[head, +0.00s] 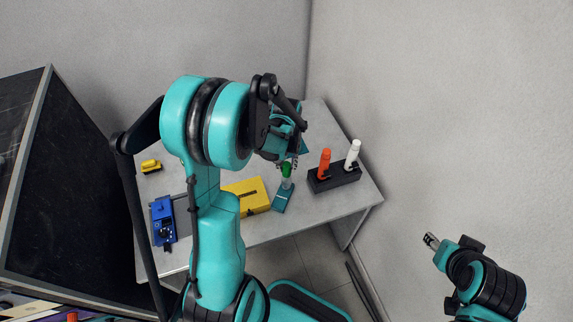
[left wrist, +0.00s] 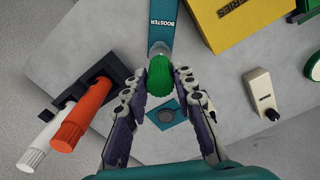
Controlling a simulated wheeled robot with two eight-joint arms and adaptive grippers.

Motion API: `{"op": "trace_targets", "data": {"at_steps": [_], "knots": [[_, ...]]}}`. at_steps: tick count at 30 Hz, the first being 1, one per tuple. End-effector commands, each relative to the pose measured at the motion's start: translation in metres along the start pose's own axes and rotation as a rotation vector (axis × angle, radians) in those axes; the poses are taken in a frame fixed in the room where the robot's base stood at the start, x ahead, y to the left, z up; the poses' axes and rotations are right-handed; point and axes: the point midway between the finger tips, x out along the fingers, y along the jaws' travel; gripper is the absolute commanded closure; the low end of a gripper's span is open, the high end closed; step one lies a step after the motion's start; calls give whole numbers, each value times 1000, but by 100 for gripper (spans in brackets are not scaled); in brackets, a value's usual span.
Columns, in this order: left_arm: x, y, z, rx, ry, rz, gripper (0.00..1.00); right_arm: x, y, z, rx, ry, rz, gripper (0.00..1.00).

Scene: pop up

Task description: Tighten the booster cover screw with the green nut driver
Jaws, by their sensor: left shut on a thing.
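The green nut driver (head: 286,170) stands roughly upright over the teal booster (head: 283,198). In the left wrist view its green handle (left wrist: 160,76) lies between the fingers of my left gripper (left wrist: 160,88), which is shut on it. The booster, lettered BOOSTER, extends behind the handle there (left wrist: 161,28). The handle hides the driver's tip and the cover screw, so I cannot tell whether they touch. My right gripper (head: 432,241) is off to the right, away from the table, and too small to read.
A black rack (head: 334,178) holds an orange driver (head: 324,163) and a white driver (head: 353,153) right of the booster. A yellow box (head: 256,201) stands just left of it. A blue device (head: 163,221) and a small yellow object (head: 151,166) are farther left. A teal square with a grey disc (left wrist: 166,116) lies nearby.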

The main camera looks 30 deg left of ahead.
Motion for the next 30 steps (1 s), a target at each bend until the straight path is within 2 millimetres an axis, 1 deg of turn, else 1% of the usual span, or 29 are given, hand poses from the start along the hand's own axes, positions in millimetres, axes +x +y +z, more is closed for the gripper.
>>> {"op": "trace_targets", "data": {"at_steps": [25,30], "knots": [[24,0,0,0,0,0,100,18,0,13,0,0,0,56],[23,0,0,0,0,0,100,17,0,12,0,0,0,56]]}}
